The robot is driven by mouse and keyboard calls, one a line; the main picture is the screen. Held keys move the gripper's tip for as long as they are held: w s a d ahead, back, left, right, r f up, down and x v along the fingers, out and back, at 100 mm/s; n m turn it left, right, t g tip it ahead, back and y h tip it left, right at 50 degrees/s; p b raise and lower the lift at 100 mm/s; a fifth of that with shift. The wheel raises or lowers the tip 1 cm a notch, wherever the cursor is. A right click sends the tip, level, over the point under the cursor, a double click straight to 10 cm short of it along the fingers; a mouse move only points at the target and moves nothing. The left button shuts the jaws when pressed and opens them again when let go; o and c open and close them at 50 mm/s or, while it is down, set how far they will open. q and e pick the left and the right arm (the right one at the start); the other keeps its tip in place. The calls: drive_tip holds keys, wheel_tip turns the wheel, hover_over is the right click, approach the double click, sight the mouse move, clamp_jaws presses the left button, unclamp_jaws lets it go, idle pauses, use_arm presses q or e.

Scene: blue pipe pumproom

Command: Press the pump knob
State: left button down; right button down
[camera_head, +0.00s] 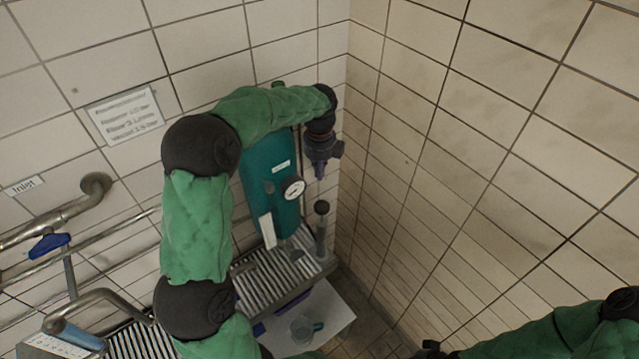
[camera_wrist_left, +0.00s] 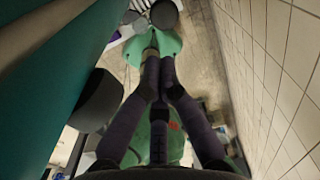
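The pump knob (camera_head: 321,207) is a dark ball on top of an upright grey post, to the right of a teal tank (camera_head: 272,185) with a round gauge. My left gripper (camera_head: 320,176) points down above the knob, with a small gap between them in the head view. Its fingers look closed together and empty. In the left wrist view the fingers of my left gripper (camera_wrist_left: 156,62) run close together at the tips. I cannot clearly pick out the knob there.
The tank and post stand on a slatted metal grate (camera_head: 258,277). A glass jug (camera_head: 303,329) stands below on a white surface. Pipes with a blue valve handle (camera_head: 49,245) are at the left. A tiled wall (camera_head: 480,160) is close on the right.

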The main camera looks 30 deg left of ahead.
sight(320, 206)
use_arm(q)
wheel_tip(320, 206, down, 13)
use_arm(e)
drive_tip(key=shift+r, duration=0.2)
idle(0.5)
